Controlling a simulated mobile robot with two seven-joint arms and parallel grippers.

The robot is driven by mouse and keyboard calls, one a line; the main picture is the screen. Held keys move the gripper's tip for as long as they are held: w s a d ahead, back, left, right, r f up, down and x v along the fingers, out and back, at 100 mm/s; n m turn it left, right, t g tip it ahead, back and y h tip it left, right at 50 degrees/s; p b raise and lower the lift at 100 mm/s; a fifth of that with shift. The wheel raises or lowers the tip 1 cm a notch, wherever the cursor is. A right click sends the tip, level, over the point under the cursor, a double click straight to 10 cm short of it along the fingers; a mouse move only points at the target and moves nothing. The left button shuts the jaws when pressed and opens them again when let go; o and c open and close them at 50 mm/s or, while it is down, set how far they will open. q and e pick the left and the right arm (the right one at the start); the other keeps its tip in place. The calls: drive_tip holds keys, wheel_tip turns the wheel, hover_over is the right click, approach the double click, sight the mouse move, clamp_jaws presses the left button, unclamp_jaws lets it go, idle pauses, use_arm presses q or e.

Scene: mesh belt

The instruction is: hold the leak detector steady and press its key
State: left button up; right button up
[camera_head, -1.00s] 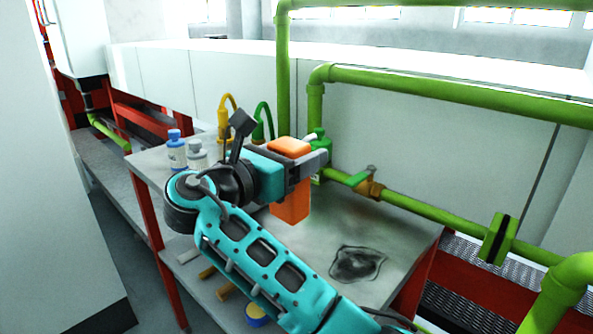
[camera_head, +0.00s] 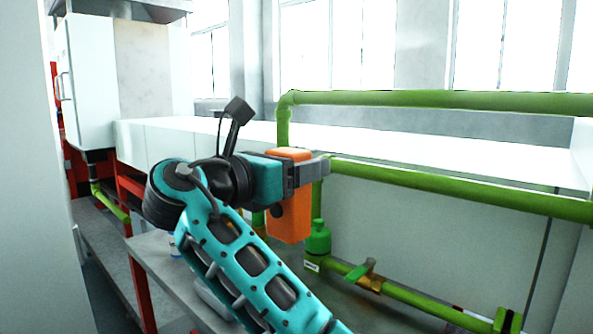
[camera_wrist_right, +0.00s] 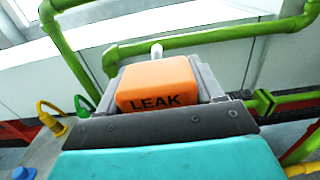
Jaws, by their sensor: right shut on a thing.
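The leak detector (camera_head: 288,215) is an orange upright block, held in the air above the bench. My right gripper (camera_head: 300,172) is shut around its upper part, with grey fingers on its sides. In the right wrist view the detector's orange top (camera_wrist_right: 158,80) sits between the fingers, with the dark word LEAK on the near face. A pale stub stands just beyond it; I cannot tell whether it belongs to the detector. I cannot make out the key. My left gripper is not in view.
Green pipes (camera_head: 460,190) run behind and to the right of the detector, with a green valve (camera_head: 318,238) close below right. The grey bench (camera_head: 160,258) lies underneath, mostly hidden by my arm. Yellow (camera_wrist_right: 52,125) and green hooked pipes stand at left in the wrist view.

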sight(296, 233)
drive_tip(key=shift+f+b, duration=0.8)
drive_tip(key=shift+f, duration=1.8)
drive_tip(key=shift+f+b, duration=0.55)
drive_tip(key=shift+f, duration=2.4)
wheel_tip(296, 233, down, 8)
drive_tip(key=shift+r+b, duration=0.2)
drive_tip(key=shift+b, duration=0.25)
drive_tip(key=shift+f+p, duration=0.3)
drive_tip(key=shift+f, duration=0.3)
